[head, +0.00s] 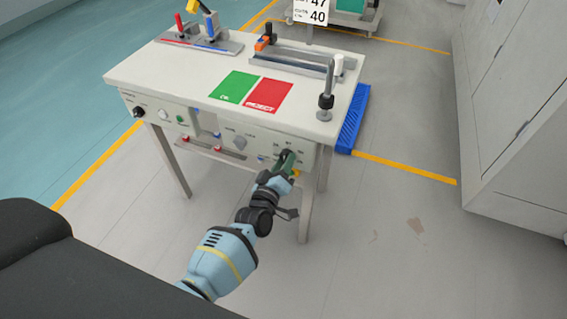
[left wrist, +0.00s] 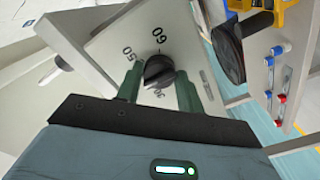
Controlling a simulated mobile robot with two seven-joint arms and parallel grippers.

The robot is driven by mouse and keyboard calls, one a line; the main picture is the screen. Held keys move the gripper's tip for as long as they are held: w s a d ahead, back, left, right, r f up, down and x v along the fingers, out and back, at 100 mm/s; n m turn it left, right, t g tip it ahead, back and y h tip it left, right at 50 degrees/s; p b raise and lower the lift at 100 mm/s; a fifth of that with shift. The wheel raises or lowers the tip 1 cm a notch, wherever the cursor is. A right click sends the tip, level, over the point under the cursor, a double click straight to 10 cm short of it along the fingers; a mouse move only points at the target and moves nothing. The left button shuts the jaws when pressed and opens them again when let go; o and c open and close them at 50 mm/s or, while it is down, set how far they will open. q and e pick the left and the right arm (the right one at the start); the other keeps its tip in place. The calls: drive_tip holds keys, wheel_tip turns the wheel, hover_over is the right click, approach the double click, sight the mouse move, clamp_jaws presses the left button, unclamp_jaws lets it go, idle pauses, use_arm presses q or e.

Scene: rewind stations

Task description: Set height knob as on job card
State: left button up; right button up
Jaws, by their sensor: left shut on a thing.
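The black knob (head: 285,155) sits on the right end of the table's front panel, with small numbers around it. In the left wrist view the knob (left wrist: 158,70) shows close up, with a dial reading 50, 60 and what looks like 30. My left gripper (head: 289,162) reaches it from the front, and its green fingers (left wrist: 160,84) lie on both sides of the knob, shut on it. The job card (head: 315,10) stands behind the table; 47 and 40 can be read, and its top is cut off. My right gripper is not in view.
The white table (head: 205,72) carries a green mat (head: 238,87), a red REJECT mat (head: 268,95), a rail fixture (head: 295,62) and a dark upright clamp (head: 326,100). Another black knob (head: 139,112) is at the panel's left.

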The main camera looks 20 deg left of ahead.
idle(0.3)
use_arm(q)
drive_tip(key=o, duration=1)
drive_tip(key=shift+s, duration=0.15)
drive_tip(key=s+p, duration=0.1)
drive_tip(key=s, duration=0.6)
drive_tip(key=shift+s+a, duration=0.15)
drive_tip(key=shift+s, duration=0.15)
